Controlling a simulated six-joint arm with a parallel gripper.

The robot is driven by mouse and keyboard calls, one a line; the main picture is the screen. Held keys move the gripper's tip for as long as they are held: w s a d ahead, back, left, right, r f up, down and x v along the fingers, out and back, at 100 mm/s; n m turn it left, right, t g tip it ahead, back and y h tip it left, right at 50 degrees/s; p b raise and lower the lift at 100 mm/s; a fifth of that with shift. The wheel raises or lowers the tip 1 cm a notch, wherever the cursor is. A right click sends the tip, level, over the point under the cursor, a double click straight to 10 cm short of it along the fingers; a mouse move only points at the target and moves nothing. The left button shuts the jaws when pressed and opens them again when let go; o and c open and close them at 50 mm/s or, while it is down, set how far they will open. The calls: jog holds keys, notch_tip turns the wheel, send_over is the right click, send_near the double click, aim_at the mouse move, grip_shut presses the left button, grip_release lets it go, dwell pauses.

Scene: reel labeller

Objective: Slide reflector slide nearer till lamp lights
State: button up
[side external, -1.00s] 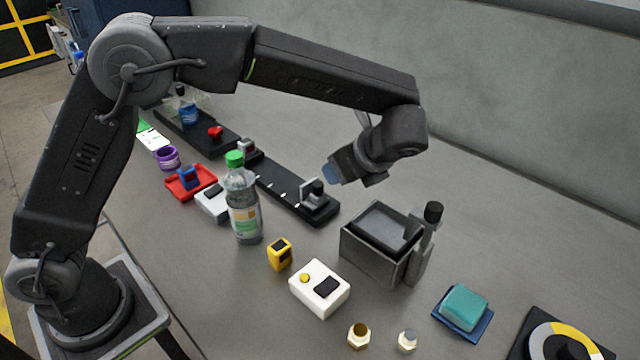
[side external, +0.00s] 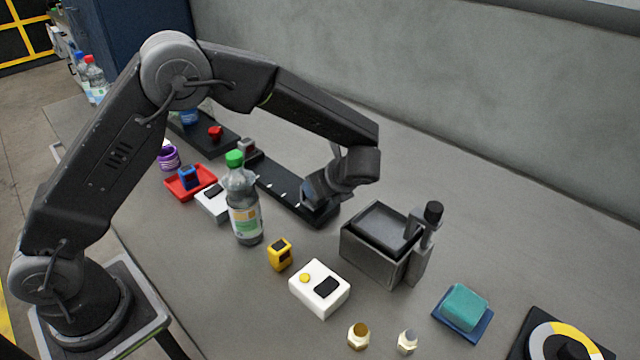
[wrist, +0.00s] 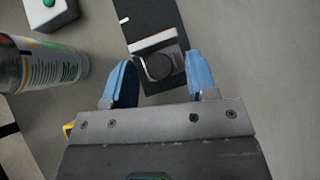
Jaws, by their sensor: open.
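The reflector slide (wrist: 153,42), a pale metal bracket with a round black knob, sits on the black rail (wrist: 148,14) in the wrist view. In the side view the rail (side external: 275,187) runs diagonally, and my gripper hides the slide at its right end. My gripper (wrist: 161,64) is open, its blue fingers on either side of the knob, with gaps showing. In the side view my gripper (side external: 313,194) is low over the rail's end. A white box with a green spot (wrist: 48,8) may carry the lamp; I cannot tell whether it is lit.
A bottle with a green cap (side external: 243,205) stands close beside the rail. A grey open box (side external: 372,257) stands right of the rail's end. A yellow block (side external: 280,254) and a white box with a yellow button (side external: 319,288) lie in front. A small grey block (side external: 247,147) stands farther along.

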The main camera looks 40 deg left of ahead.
jog(key=shift+a+f, duration=0.2)
jog(key=shift+f, duration=0.1)
jog(key=shift+c, duration=0.3)
grip_shut()
